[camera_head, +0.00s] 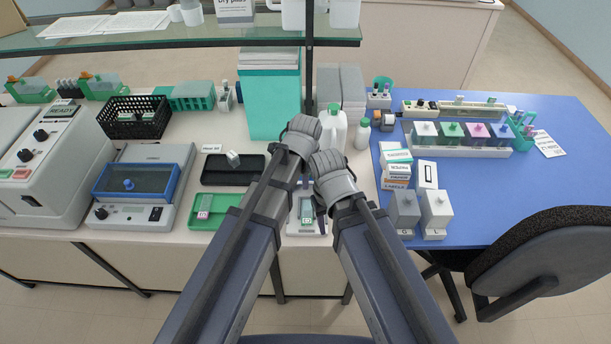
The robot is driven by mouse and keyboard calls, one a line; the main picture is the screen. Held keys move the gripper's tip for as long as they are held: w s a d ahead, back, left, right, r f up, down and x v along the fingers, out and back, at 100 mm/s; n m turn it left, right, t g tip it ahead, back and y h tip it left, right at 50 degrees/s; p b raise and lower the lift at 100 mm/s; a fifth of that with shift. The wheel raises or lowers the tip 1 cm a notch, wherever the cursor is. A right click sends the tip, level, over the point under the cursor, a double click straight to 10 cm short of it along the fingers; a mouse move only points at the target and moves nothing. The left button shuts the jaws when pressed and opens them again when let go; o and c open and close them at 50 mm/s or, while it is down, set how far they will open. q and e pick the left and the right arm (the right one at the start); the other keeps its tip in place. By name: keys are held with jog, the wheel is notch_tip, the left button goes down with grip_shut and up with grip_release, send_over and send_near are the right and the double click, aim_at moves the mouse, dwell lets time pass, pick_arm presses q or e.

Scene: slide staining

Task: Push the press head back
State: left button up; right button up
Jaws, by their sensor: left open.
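A small pale device with a green-and-white slide (307,213) on it sits near the front edge of the bench, under my arms. I cannot make out a separate press head; my wrists cover the area just behind the slide. My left gripper (303,138) is over the bench behind this device and open, its fingers mostly hidden by my wrist. My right gripper (332,172) is close beside it, over the device's back right; its fingers are hidden. A dark purple piece (322,222) stands at the device's right edge.
A green tray (213,211) and a black tray (232,170) lie to the left, beside a blue-framed device (135,182). White bottles (333,128) stand behind my wrists. A glass shelf (180,38) crosses above.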

pick_arm(q)
jog(key=shift+r, duration=0.15)
notch_tip(320, 180, up, 7)
jog(key=s+p, duration=0.1)
jog(key=p, duration=0.6)
jog(key=shift+s+r+p, duration=0.2)
jog(key=shift+p, duration=0.1)
